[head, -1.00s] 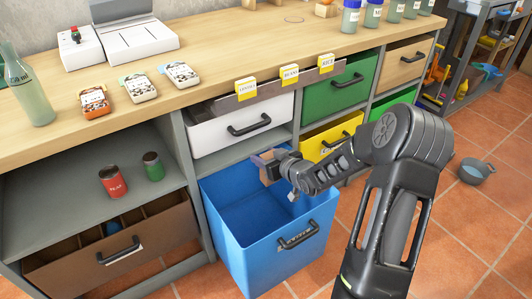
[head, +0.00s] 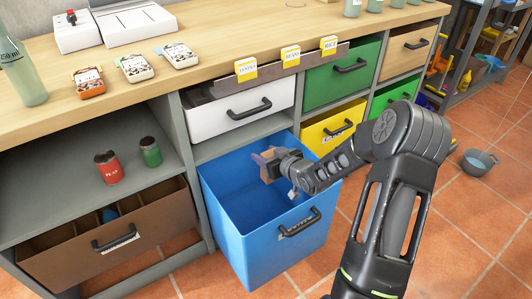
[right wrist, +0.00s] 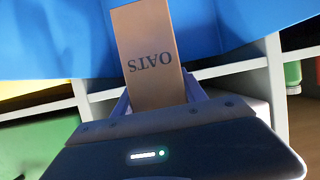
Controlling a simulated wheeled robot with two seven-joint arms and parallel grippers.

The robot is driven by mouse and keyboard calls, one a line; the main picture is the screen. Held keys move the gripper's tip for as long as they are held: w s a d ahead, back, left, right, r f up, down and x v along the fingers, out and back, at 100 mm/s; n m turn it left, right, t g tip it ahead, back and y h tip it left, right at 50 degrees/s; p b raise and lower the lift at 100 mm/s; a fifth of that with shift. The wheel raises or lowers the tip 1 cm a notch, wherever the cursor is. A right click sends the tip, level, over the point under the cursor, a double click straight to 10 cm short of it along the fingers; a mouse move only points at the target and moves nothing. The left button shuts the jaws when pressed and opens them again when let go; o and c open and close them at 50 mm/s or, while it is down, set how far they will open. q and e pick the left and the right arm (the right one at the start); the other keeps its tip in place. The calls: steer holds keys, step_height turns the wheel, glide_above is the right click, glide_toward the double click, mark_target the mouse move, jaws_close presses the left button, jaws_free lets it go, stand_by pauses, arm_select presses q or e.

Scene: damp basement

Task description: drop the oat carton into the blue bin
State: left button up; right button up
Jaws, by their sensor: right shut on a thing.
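The oat carton (head: 261,158) is a small brown box. In the right wrist view the carton (right wrist: 148,40) shows the word OATS upside down. My right gripper (head: 270,166) is shut on it and holds it over the open top of the blue bin (head: 265,258), towards its back right part. The blue bin (right wrist: 50,40) also fills the upper part of the right wrist view. The bin is a pulled-out drawer-like box with a dark front handle, and its visible inside looks empty. My left gripper is out of view.
White (head: 240,115), green (head: 338,80) and yellow (head: 325,130) drawers surround the bin, with labelled yellow cards above. A red can (head: 109,168) and a green can (head: 150,152) stand on the left shelf. A grey pan (head: 478,162) lies on the tiled floor.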

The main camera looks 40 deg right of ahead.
steer(key=shift+f, duration=0.3)
steer(key=o, duration=1.4)
steer(key=shift+s, duration=0.1)
steer(key=p+v, duration=0.2)
steer(key=v, duration=0.5)
steer(key=shift+s+r, duration=0.2)
steer(key=shift+s, duration=0.05)
